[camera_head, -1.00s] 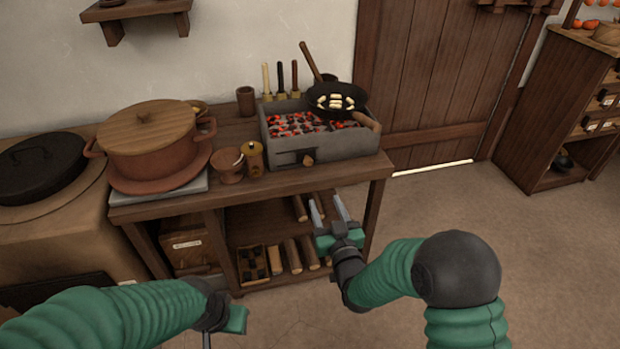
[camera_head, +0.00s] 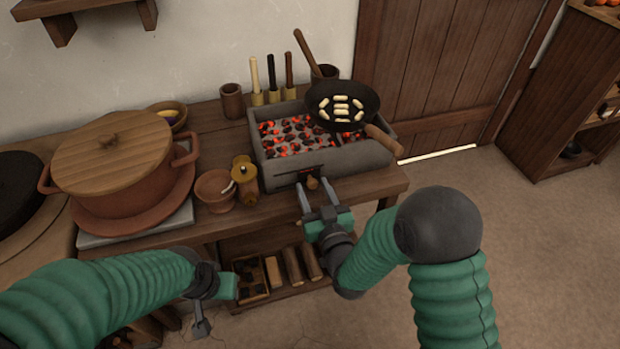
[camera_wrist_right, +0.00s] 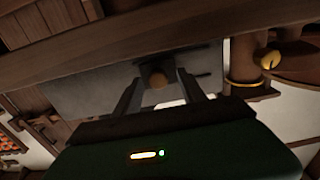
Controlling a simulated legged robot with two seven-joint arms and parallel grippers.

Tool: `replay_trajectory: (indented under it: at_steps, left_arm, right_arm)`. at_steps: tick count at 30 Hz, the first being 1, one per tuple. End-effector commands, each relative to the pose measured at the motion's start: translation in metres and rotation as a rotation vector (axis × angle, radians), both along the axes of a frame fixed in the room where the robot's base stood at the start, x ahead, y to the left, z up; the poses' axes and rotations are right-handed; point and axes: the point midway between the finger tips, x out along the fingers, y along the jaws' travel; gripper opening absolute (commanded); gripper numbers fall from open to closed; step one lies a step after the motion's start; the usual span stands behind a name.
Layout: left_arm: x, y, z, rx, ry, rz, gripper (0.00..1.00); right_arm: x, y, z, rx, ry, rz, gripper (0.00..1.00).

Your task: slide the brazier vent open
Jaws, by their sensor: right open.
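The grey stone brazier (camera_head: 365,157) stands on the wooden table, full of glowing coals.
A black pan (camera_head: 325,112) with pale pieces sits over the coals, its handle (camera_head: 384,140) jutting right. A pepper mill (camera_head: 246,190) and clay bowl (camera_head: 214,204) stand close left of the brazier. A large lidded pot (camera_head: 150,185) is farther left. Floor at right is clear.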

Motion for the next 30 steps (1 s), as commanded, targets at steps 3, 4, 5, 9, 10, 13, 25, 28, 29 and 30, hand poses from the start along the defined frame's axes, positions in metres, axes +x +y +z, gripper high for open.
replay_trajectory:
  at_steps: [3,4,5,9,10,13,25,28,29,30]
  left_arm:
    - [-0.0002,0.0000,0.0000,0.000,0.000,0.000,0.36]
    - [-0.0003,-0.0001,-0.0001,0.000,0.000,0.000,0.36]
    - [-0.0003,-0.0001,-0.0001,0.000,0.000,0.000,0.36]
    - [-0.0002,-0.0001,0.0000,0.000,0.000,0.000,0.36]
    - [-0.0002,-0.0001,0.0000,0.000,0.000,0.000,0.36]
    - [-0.0002,-0.0001,0.0000,0.000,0.000,0.000,0.36]
    - [-0.0001,0.0000,0.0000,0.000,0.000,0.000,0.36]
    - [-0.0001,-0.0001,0.0000,0.000,0.000,0.000,0.36]
    - [-0.0001,-0.0001,0.0000,0.000,0.000,0.000,0.36]
    - [-0.0001,-0.0001,0.0000,0.000,0.000,0.000,0.36]
  right_arm:
    - [0.0002,-0.0009,-0.0002,0.001,0.000,-0.001,0.48]
    - [0.0003,-0.0010,-0.0002,0.001,0.000,-0.001,0.48]
    - [0.0004,-0.0009,-0.0004,0.001,0.000,-0.001,0.48]
    - [0.0010,-0.0001,-0.0007,0.000,0.001,-0.001,0.34]
    - [0.0009,0.0000,-0.0007,0.000,0.001,-0.001,0.30]
    - [0.0011,-0.0001,-0.0007,0.000,0.001,-0.001,0.17]
    - [0.0014,0.0000,-0.0005,0.000,0.001,-0.001,0.00]
    - [0.0014,0.0000,-0.0005,0.000,0.000,-0.001,0.00]
    - [0.0014,0.0000,-0.0004,0.000,0.000,-0.001,0.00]
    - [0.0014,0.0000,-0.0005,0.000,0.000,-0.001,0.00]
